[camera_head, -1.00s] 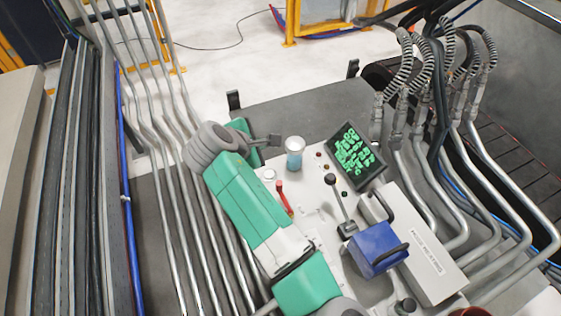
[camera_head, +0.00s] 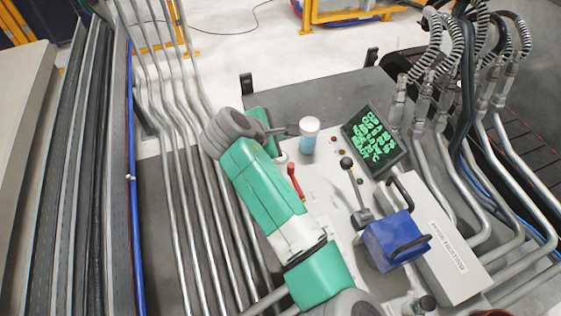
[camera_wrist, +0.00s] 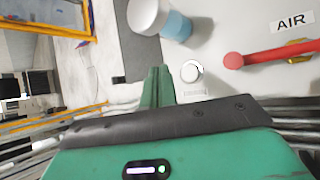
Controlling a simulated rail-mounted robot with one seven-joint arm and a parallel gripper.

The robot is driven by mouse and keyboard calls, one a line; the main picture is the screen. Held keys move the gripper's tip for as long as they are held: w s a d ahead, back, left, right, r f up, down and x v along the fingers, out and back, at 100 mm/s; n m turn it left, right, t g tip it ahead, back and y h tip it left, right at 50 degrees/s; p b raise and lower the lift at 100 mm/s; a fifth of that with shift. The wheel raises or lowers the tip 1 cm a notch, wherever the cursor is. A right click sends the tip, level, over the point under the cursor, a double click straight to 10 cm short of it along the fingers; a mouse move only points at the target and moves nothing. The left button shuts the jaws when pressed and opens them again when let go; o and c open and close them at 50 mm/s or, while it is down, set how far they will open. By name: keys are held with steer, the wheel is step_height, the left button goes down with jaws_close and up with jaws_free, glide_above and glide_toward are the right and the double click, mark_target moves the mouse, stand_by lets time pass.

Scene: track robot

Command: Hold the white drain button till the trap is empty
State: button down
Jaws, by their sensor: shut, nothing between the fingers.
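The trap is a small clear cup with a white top and bluish water (camera_head: 308,138); it also shows in the wrist view (camera_wrist: 174,24). The white round drain button (camera_head: 281,157) sits on the pale panel just below and left of the trap. In the wrist view the button (camera_wrist: 192,71) is fully visible, right of my fingertips. My gripper (camera_head: 291,130) is shut and empty, reaching toward the trap from the left. Its green closed fingers (camera_wrist: 157,82) appear beside the button, not covering it; I cannot tell their height above the panel.
A red lever (camera_head: 295,180) stands near the button, by the AIR label (camera_wrist: 291,21). A black-knobbed lever (camera_head: 352,180), a dark screen with green marks (camera_head: 372,138), a blue box (camera_head: 388,244) and a white heating box (camera_head: 440,235) fill the panel's right. Pipes run along both sides.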

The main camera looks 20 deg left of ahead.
step_height(320, 180, down, 3)
steer(key=shift+r+b, duration=0.1)
steer(key=shift+b, duration=1.1)
steer(key=shift+f, duration=1.1)
steer(key=shift+f+p, duration=0.1)
steer(key=shift+p, duration=0.2)
steer(key=shift+f, duration=0.35)
steer(key=shift+f, duration=0.45)
stand_by(1.5)
steer(key=shift+r+p, duration=0.15)
steer(key=shift+p, duration=0.15)
steer(key=shift+r+p, duration=0.75)
steer(key=shift+p, duration=0.35)
steer(key=shift+r, duration=0.1)
